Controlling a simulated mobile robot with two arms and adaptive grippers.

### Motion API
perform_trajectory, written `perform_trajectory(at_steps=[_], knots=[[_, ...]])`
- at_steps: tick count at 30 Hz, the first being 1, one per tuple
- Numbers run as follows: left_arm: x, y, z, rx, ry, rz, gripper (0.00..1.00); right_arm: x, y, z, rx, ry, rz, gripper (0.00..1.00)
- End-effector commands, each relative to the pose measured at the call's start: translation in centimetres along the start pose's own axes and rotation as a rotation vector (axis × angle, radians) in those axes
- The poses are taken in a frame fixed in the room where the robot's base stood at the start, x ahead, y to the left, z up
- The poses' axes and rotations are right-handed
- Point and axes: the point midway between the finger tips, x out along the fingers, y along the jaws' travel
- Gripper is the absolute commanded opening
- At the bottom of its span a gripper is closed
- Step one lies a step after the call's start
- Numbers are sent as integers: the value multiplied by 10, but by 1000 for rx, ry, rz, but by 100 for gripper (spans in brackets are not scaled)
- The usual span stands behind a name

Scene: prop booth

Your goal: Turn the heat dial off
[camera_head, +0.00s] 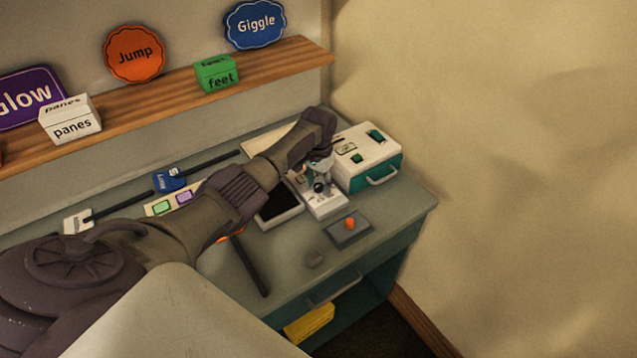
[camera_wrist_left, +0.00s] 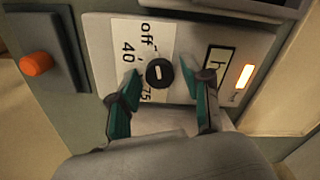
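The heat dial (camera_wrist_left: 160,73) is a small round black knob with a white mark, on a white panel (camera_wrist_left: 105,75) printed "off", "40" and "75". I cannot tell which label the mark points at. An amber light (camera_wrist_left: 245,76) glows on the panel's right. My left gripper (camera_wrist_left: 168,88) is open, its teal fingers on either side of the dial, with gaps between them and the knob. In the head view the left gripper (camera_head: 318,172) is over the small white panel unit (camera_head: 328,205). My right gripper is not in view.
A white and teal box (camera_head: 365,160) with a handle stands just behind the unit. An orange button on a grey plate (camera_head: 337,236) lies in front. A dark-topped tray (camera_head: 278,207) is to the left. The bench's front right corner is clear.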

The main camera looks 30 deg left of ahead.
Motion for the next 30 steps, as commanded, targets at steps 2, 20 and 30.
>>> perform_trajectory(at_steps=[2, 20, 30], knots=[[0, 0, 0, 0, 0, 0, 56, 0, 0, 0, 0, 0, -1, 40], [-59, -1, -1, 0, 5, 0, 56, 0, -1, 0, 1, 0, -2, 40], [-114, 0, -1, 0, 2, 0, 56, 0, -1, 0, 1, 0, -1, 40]])
